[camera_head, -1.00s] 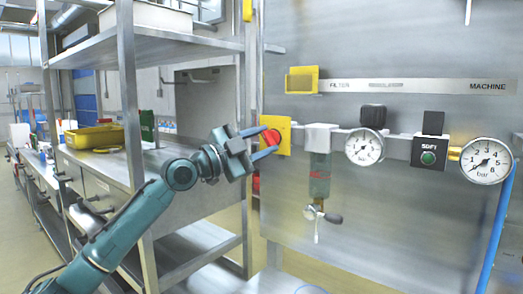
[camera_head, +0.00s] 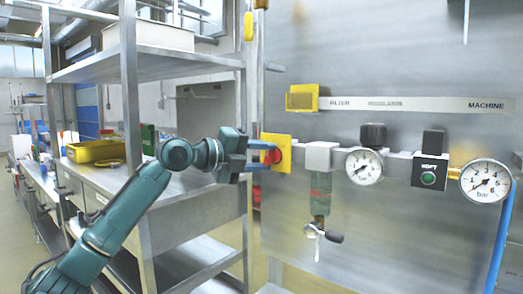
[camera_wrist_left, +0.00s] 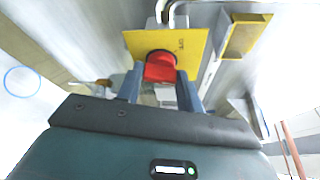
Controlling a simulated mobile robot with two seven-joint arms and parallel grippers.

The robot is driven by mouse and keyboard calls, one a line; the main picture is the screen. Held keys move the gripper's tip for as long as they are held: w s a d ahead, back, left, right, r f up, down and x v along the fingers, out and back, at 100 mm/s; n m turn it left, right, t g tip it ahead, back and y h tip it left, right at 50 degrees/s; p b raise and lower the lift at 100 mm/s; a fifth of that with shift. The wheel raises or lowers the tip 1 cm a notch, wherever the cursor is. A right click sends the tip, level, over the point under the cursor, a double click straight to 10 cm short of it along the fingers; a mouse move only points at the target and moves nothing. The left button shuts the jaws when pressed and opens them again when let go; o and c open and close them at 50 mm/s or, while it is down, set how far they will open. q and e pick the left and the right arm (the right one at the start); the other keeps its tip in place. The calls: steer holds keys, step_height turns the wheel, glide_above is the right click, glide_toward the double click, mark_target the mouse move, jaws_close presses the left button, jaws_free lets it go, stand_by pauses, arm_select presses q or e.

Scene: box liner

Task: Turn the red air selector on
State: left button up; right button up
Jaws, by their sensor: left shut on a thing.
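The red air selector (camera_head: 271,156) is a round red knob on a square yellow plate (camera_head: 284,142) on the metal panel. In the left wrist view the red knob (camera_wrist_left: 160,66) sits between my two blue fingers, in front of the yellow plate (camera_wrist_left: 190,42). My left gripper (camera_head: 262,157) comes in from the left at the knob and is shut on it. The near finger and the gripper body hide part of the knob in the head view. My right gripper is not in view.
Right of the selector are a filter unit (camera_head: 320,190), a gauge (camera_head: 363,166), a black box with a green button (camera_head: 429,174) and a larger gauge (camera_head: 485,182). A metal shelf rack (camera_head: 130,100) with a yellow tray (camera_head: 95,151) stands at left, close to my arm.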

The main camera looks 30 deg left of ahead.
arm_select(q)
steer(key=shift+r+m+p, duration=0.3)
steer(key=shift+m+p, duration=0.4)
steer(key=shift+m+g+y+p, duration=0.4)
steer(key=shift+m+y+p, duration=0.2)
steer(key=shift+p, duration=0.1)
steer(key=shift+m+p, duration=0.4)
steer(key=shift+p, duration=0.1)
steer(key=shift+d+m+y+p, duration=0.1)
steer(key=shift+m+y+p, duration=0.2)
steer(key=shift+p, duration=0.05)
steer(key=shift+f, duration=0.1)
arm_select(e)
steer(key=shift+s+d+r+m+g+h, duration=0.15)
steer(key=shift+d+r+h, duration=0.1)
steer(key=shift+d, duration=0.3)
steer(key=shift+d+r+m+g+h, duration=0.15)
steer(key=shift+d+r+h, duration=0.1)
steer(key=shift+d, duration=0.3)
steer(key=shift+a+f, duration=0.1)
arm_select(q)
steer(key=o, duration=0.9)
steer(key=shift+o, duration=0.5)
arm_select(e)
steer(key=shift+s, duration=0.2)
